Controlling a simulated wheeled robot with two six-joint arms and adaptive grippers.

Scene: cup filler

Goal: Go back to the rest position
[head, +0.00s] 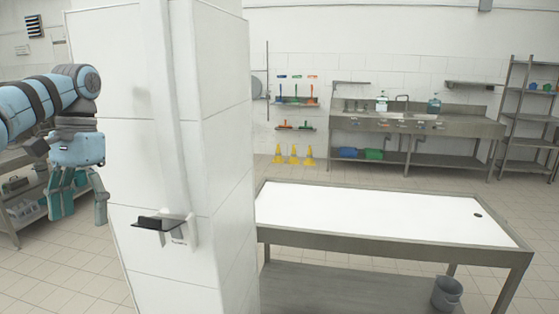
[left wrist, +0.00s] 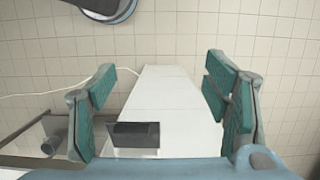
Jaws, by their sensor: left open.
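My left gripper (head: 78,197) hangs at the left of the head view, beside the white tiled pillar. It points down and its fingers are apart with nothing between them. In the left wrist view the two green-padded fingers (left wrist: 160,100) stand wide open, with the white pillar and a dark plate showing between them. My right gripper is in neither view.
The white pillar (head: 215,150) stands close, with a dark plate on a white bracket (head: 158,224) on its face. A white-topped table (head: 380,213) is to the right, a grey bucket (head: 446,292) below it. A sink counter (head: 415,125) is at the back.

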